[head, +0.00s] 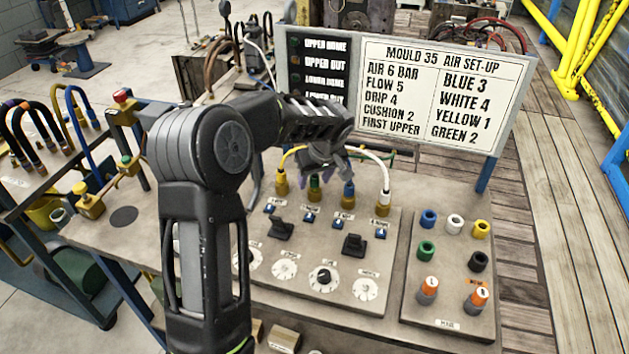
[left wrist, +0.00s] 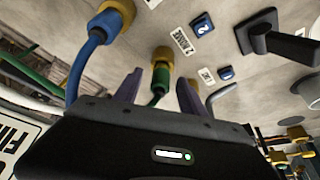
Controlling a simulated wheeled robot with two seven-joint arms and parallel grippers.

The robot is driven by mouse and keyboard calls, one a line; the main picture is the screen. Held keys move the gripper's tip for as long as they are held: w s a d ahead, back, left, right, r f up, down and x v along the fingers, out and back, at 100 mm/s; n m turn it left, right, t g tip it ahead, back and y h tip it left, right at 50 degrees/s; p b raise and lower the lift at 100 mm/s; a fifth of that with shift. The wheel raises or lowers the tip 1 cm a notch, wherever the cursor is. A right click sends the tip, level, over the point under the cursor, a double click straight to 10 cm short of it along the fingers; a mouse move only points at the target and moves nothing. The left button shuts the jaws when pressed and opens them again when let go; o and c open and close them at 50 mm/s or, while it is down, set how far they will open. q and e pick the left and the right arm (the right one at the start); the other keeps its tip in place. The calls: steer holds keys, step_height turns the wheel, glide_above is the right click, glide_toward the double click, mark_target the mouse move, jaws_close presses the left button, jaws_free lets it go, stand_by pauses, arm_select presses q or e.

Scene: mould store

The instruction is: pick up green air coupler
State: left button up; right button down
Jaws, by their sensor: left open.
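The green air coupler (head: 314,190) stands in the row of hose couplers on the sloped panel, partly hidden by my left gripper (head: 326,175). In the left wrist view the green coupler (left wrist: 160,77), with a brass collar and green hose, shows in the gap between the fingers of my left gripper (left wrist: 159,92). The fingers are open and hold nothing. I cannot tell whether they touch the hose. The blue coupler (head: 348,191) is just to the right in the head view. My right gripper is not in view.
The yellow coupler (head: 282,183) and white coupler (head: 383,200) stand at the row's ends. Black levers (head: 281,229) and dials (head: 324,278) lie nearer on the panel. A sign (head: 430,90) rises behind. A side plate (head: 455,318) holds coloured rings.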

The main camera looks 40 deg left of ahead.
arm_select(q)
steer(key=shift+c, duration=0.6)
jaws_close()
stand_by(0.3)
